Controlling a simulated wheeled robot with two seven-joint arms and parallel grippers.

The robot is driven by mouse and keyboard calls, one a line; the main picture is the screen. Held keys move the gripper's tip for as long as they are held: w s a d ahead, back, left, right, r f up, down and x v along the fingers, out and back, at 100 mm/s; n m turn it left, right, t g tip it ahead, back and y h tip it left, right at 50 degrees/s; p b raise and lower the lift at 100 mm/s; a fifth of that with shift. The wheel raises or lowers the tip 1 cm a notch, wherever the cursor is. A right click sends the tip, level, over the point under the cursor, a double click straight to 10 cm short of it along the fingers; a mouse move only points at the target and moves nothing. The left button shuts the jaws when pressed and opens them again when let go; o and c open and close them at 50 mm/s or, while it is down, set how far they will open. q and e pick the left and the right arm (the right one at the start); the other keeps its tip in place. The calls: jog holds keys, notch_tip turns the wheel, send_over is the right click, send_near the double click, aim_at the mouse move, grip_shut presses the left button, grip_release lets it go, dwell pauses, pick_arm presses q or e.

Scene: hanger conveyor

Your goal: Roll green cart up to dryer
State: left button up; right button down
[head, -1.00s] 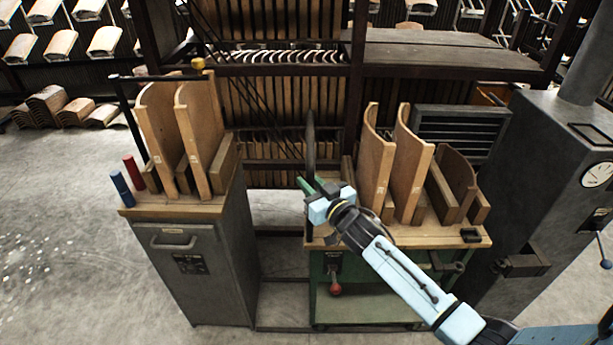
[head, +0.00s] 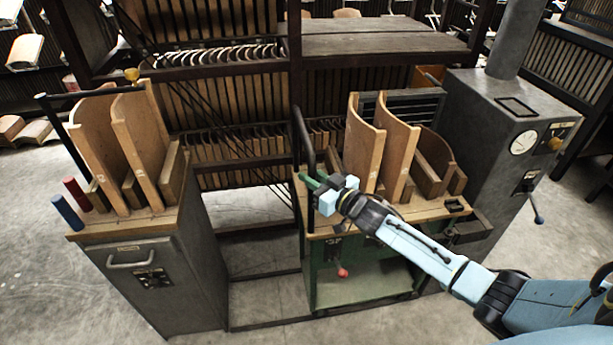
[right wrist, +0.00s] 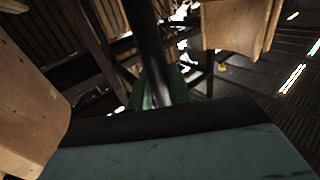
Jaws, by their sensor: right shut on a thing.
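The green cart (head: 318,262) stands in the middle of the head view, with a wooden top that bears curved wooden boards and a red-knobbed lever on its front. The dryer (head: 515,185) is the grey cabinet with a gauge and a pipe at right. The cart's right end is close to the dryer's left side; I cannot tell whether they touch. My right gripper (head: 320,188) is shut on the cart's handle (head: 303,145), a dark upright bar at the cart's left end. The bar also shows in the right wrist view (right wrist: 148,50). My left gripper is out of view.
A grey cabinet (head: 155,275) with curved boards and red and blue cylinders stands at left, with a floor gap between it and the cart. A dark rack (head: 385,45) stands behind. Open concrete floor (head: 40,235) lies at left.

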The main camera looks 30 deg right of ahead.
jog(key=shift+d, duration=0.35)
jog(key=c, duration=1.3)
grip_release()
jog(key=shift+s+d, duration=0.1)
jog(key=shift+d, duration=0.05)
jog(key=shift+c, duration=0.2)
jog(key=shift+a, duration=0.2)
jog(key=p+v, duration=0.1)
jog(key=v, duration=1.2)
jog(key=shift+s+d, duration=0.2)
